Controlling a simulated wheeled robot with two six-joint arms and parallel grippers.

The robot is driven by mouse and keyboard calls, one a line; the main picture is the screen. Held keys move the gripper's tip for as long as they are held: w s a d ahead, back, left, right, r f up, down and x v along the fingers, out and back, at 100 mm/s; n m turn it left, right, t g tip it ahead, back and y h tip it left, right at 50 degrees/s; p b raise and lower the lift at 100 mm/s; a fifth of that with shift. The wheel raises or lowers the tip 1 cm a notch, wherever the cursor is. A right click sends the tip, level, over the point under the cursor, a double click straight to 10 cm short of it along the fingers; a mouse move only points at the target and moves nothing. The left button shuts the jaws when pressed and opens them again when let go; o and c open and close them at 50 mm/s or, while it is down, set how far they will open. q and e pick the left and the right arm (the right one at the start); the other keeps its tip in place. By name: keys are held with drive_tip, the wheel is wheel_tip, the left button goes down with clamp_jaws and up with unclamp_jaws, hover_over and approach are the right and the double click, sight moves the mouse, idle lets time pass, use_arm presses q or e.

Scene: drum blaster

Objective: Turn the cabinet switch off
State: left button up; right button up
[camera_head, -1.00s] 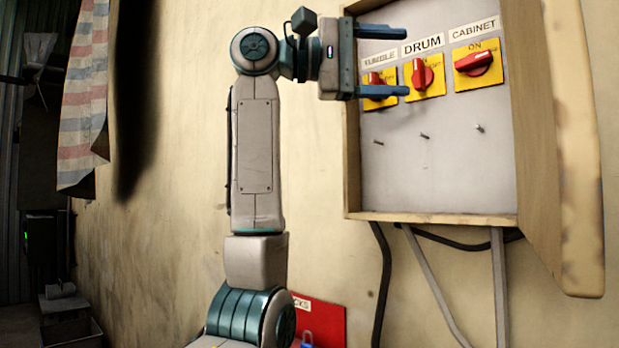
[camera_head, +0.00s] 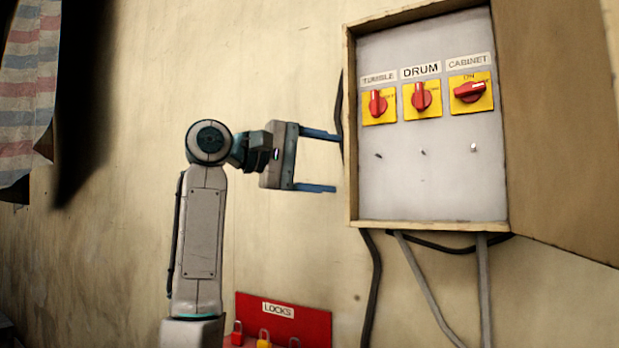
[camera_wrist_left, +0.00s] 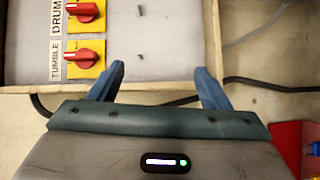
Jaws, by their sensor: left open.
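The cabinet switch (camera_head: 469,92) is a red knob on a yellow plate, rightmost of three in the open wall box. Its handle lies nearly sideways, near the word ON, under a CABINET label. The drum switch (camera_head: 421,97) and tumble switch (camera_head: 377,104) have upright handles; both also show in the left wrist view, drum (camera_wrist_left: 83,12) and tumble (camera_wrist_left: 83,55). My left gripper (camera_head: 336,161) is open and empty, left of the box's wooden frame, lower than the switches. In the left wrist view its blue fingers (camera_wrist_left: 155,80) point toward the box's edge. My right gripper is not seen.
The wooden box (camera_head: 430,226) has a raised frame, and its door (camera_head: 560,130) stands open on the right. Small pegs (camera_head: 473,147) stick out below the switches. Cables (camera_head: 372,290) hang underneath. A red LOCKS board (camera_head: 300,325) with padlocks is at the bottom.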

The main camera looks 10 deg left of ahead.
use_arm(q)
drive_tip(key=f, duration=0.1)
drive_tip(key=w+f, duration=0.1)
drive_tip(key=shift+w+a+f, duration=0.1)
drive_tip(key=shift+a+f, duration=0.15)
drive_tip(key=shift+f, duration=0.05)
drive_tip(key=shift+c, duration=0.2)
